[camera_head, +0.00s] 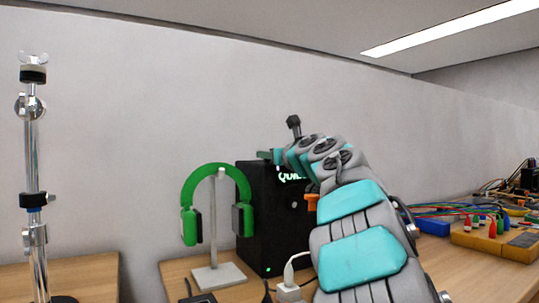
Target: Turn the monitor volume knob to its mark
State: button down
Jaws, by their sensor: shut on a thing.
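The black monitor (262,225) stands on the wooden bench, with glowing green lettering near its top and a small green light low on its front. My arm rises from the lower right, bends over at the top, and covers the monitor's right side. My gripper (270,156) is at the monitor's upper edge, shut, seen small and partly hidden by my wrist. The volume knob and its mark cannot be made out; the grip on the knob is hidden. A small orange part (311,200) shows below my wrist at the monitor's right edge; I cannot tell what it is.
Green headphones (190,215) hang on a grey stand (220,275) left of the monitor. A white plug (290,275) is in front. A chrome stand (33,180) is at far left. A yellow box (500,240) with coloured leads and a blue box (432,227) lie right of my arm.

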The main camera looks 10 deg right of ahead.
dwell(0.4)
jog(key=c, duration=0.5)
grip_release()
jog(key=shift+s, duration=0.15)
jog(key=b+v, duration=0.2)
jog(key=v, duration=0.5)
jog(key=shift+s, duration=0.3)
jog(key=shift+d, duration=0.1)
